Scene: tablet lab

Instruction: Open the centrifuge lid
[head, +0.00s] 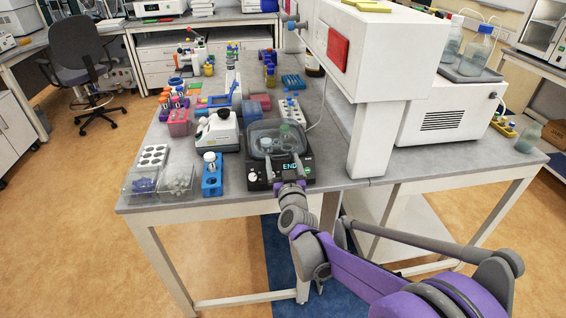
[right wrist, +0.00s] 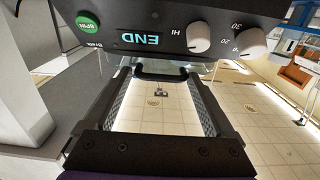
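The centrifuge (head: 262,178) stands at the front edge of the bench, a dark box with a clear smoky lid (head: 262,133) that looks closed. Its front panel (right wrist: 130,22) shows END upside down in the right wrist view, with a green button and knobs. A black lid handle (right wrist: 150,74) sticks out below the panel in that view. My right gripper (right wrist: 159,82) is open, with one finger on each side of the handle; I cannot tell if they touch it. In the head view the right gripper (head: 290,181) is at the centrifuge's front. My left gripper is not in view.
A blue rack with a white-capped bottle (head: 211,180) and clear bins (head: 177,182) stand left of the centrifuge. A small white device (head: 217,132) is behind them. A large white machine (head: 370,130) stands close on the right. The floor in front is free.

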